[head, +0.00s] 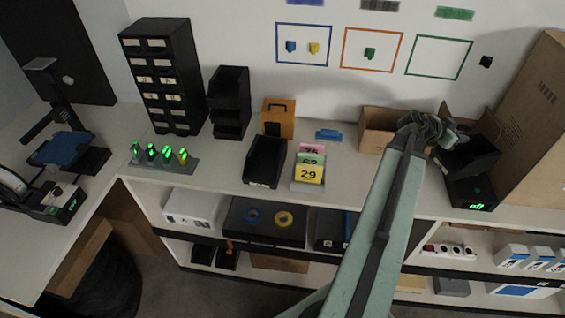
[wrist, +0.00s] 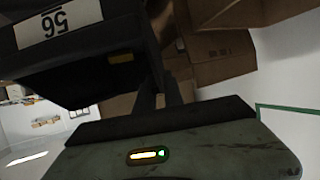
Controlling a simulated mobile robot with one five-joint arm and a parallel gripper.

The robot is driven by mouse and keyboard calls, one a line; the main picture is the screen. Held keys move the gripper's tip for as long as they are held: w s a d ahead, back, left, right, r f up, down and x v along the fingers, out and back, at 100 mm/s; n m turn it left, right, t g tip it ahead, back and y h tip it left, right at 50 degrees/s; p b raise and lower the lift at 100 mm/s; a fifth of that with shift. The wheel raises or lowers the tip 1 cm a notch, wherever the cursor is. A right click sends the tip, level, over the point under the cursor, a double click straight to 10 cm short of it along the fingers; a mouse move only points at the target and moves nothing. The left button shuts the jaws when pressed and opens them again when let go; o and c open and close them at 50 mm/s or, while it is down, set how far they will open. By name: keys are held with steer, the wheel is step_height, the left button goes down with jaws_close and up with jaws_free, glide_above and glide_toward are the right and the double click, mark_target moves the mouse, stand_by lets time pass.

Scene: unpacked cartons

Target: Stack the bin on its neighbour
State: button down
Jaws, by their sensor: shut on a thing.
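A black open-front bin (head: 472,157) is at the right of the bench in the head view. My gripper (head: 436,131) is shut on it at its upper left side. In the wrist view the bin (wrist: 105,50) fills the upper left, with a white label reading 56 upside down. The bin is over a black device with a green "off" display (head: 478,206); I cannot tell whether they touch. Another black bin (head: 265,163) stands alone mid-bench, open at the top. Black bins (head: 229,103) also stand stacked behind it to the left.
Open cardboard cartons (head: 380,130) stand behind my gripper, and a tall carton (head: 530,120) leans at the right. Coloured number cards (head: 309,172) stand beside the lone bin. A drawer cabinet (head: 162,78) and a green-lit rack (head: 163,160) are at the left. Bare bench shows around mid-front.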

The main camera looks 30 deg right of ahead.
steer(key=shift+w, duration=0.2)
steer(key=shift+r, duration=0.1)
